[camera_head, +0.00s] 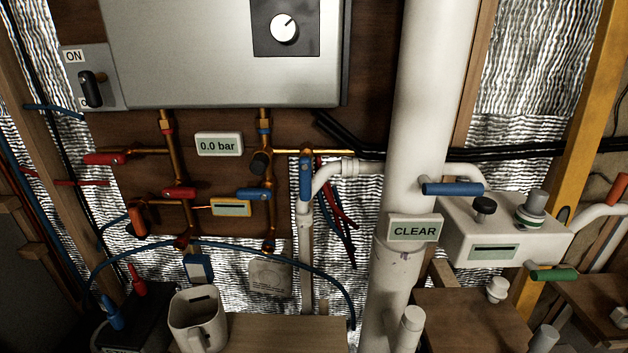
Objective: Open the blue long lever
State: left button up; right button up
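Several blue levers show, and I cannot tell for sure which one is the blue long lever. One blue lever (452,188) lies level in front of the thick white pipe and looks the longest. Another blue lever (305,180) hangs upright on the pipe left of the white pipe. A shorter blue lever (254,194) lies level on the copper pipework. Nothing touches these levers. Neither of my grippers is in view.
A grey heater box (220,60) with a dial hangs above. The thick white pipe (420,90) carries a CLEAR sign (414,230). Red levers (179,193) sit at the left. A white box (500,222) stands right. A white jug (198,325) stands low at the front.

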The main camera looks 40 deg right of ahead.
aim_at(305, 162)
jog(key=z, duration=1.1)
